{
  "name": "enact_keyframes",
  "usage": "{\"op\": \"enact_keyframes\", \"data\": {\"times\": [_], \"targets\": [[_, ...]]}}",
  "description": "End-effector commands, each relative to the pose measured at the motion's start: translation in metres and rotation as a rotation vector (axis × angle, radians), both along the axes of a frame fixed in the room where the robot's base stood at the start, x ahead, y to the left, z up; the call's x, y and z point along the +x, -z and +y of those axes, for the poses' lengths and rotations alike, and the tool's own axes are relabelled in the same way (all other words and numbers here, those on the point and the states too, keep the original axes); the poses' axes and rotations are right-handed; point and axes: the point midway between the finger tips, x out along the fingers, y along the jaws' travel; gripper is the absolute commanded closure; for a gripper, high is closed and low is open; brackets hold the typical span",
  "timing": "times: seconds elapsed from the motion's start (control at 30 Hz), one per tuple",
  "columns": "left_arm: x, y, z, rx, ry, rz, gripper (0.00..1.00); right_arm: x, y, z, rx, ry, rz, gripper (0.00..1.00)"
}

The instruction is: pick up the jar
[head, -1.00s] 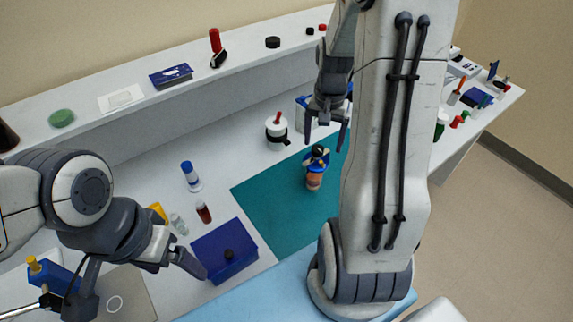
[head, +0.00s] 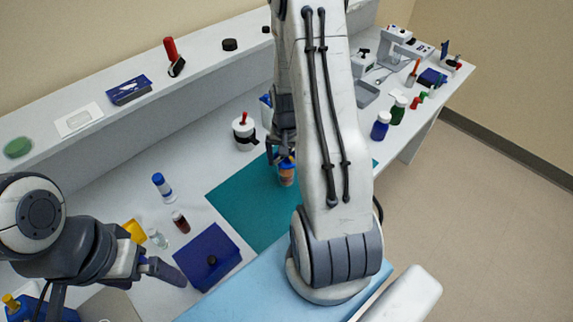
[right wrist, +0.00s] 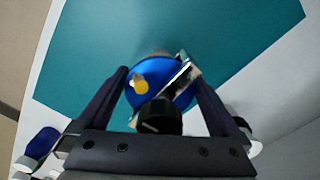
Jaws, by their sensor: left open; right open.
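An orange-brown jar (head: 287,177) with a blue top stands on the teal mat, partly hidden by my right arm. In the right wrist view its round blue lid (right wrist: 172,98) lies between the two fingers, with a black knob, a small yellow spot and a pale, shiny-edged piece on or over it. My right gripper (head: 280,153) is open and points down at the jar, its fingers on either side of the lid; whether they touch it I cannot tell. My left gripper (head: 163,270) is open and empty, left of a dark blue box.
More bottles (head: 380,125) stand to the right.

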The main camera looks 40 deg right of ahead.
Motion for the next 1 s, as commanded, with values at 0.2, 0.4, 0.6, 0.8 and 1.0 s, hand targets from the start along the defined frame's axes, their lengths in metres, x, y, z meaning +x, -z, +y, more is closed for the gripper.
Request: {"op": "enact_keyframes", "data": {"times": [0.2, 0.4, 0.6, 0.8, 1.0], "targets": [[0.000, 0.000, 0.000, 0.000, 0.000, 0.000, 0.00, 0.000, 0.002, 0.000, -0.001, 0.000, -0.001, 0.00], [0.000, 0.000, 0.000, 0.000, 0.000, 0.000, 0.00, 0.000, 0.002, 0.000, -0.001, 0.000, -0.001, 0.65], [0.000, 0.000, 0.000, 0.000, 0.000, 0.000, 0.00, 0.001, 0.001, 0.000, -0.001, 0.000, -0.002, 0.92], [0.000, 0.001, 0.000, 0.000, 0.000, 0.000, 0.00, 0.001, -0.001, -0.001, -0.002, 0.000, -0.003, 0.92], [0.000, 0.006, 0.000, 0.000, 0.000, 0.000, 0.00, 0.002, -0.018, -0.001, -0.004, 0.000, -0.006, 0.92]]}}
